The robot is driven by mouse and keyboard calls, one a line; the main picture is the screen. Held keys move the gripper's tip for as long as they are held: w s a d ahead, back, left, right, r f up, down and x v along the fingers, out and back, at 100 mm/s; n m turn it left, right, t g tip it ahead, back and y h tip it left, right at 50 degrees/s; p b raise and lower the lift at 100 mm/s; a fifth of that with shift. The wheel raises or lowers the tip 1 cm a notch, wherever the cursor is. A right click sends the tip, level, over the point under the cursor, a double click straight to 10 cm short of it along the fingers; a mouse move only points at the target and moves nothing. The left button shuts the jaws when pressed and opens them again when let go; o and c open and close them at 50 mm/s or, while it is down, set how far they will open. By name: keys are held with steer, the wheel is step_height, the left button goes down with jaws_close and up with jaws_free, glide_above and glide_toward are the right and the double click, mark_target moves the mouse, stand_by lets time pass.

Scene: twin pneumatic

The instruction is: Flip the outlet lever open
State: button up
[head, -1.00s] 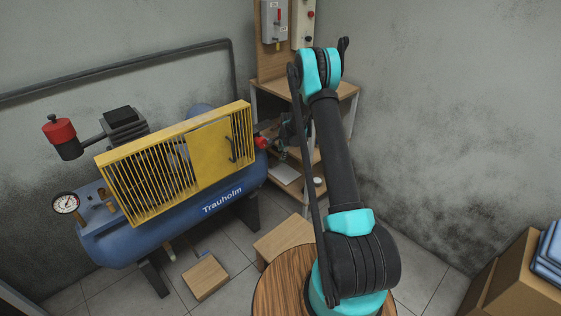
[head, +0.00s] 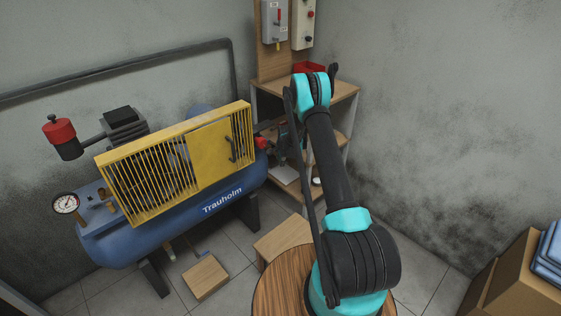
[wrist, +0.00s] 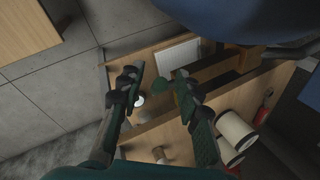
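A small red part (head: 262,143) shows at the right end of the blue compressor tank (head: 222,190); I cannot tell whether it is the outlet lever or how it is set. A blue-handled fitting (head: 201,253) shows low, under the tank. My gripper (head: 287,142) is right of the red part, partly hidden behind my arm. In the wrist view my gripper (wrist: 163,82) has its two dark green fingers spread apart, with nothing clearly held between them. The tank's blue underside (wrist: 235,18) fills the upper right there. I cannot make out a lever in that view.
A yellow guard (head: 205,155) covers the compressor front. A wooden block (head: 205,277) lies on the floor. Cardboard boxes (head: 515,275) stand at right.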

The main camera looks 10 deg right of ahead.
jaws_close()
steer(key=shift+w+d+r+g+y, duration=0.25)
steer(key=shift+d+g+y, duration=0.15)
steer(key=shift+d+y, duration=0.1)
steer(key=shift+w+d+r+m+g+y, duration=0.1)
steer(key=shift+w+r+m+g+y, duration=0.15)
steer(key=shift+g+y, duration=0.35)
steer(key=shift+s, duration=0.1)
steer(key=shift+o, duration=0.4)
jaws_free()
